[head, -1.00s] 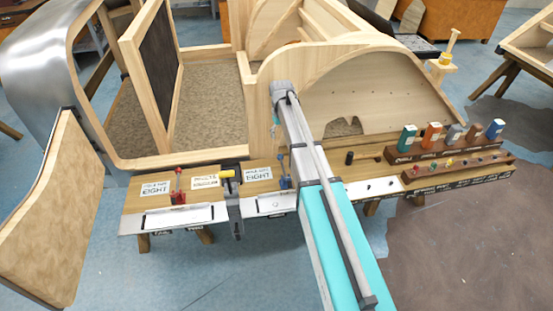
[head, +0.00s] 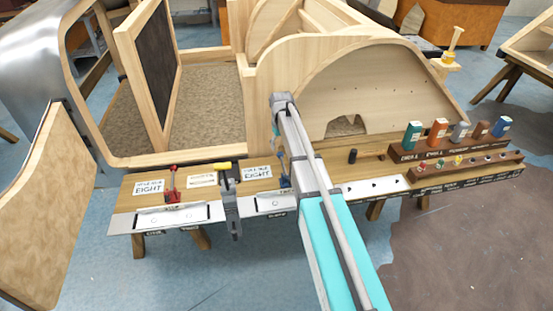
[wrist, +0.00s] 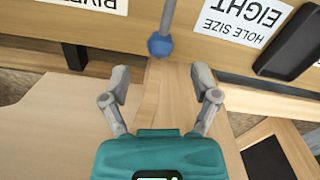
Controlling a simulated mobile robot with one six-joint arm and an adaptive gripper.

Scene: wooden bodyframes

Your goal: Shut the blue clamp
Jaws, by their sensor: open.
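The blue clamp (head: 284,182) stands on the wooden bench to the right of the paper labels, partly hidden by my arm in the head view. The knob is centred in front of the gap and no contact shows. My gripper is mostly hidden behind my arm in the head view.
A red clamp (head: 172,190) and a yellow-handled clamp (head: 226,188) stand on the bench to the left. A wooden rack (head: 430,148) with several coloured boxes is at right. The wooden body frame (head: 345,60) rises close behind the bench. A dark object (wrist: 288,40) lies right of the knob.

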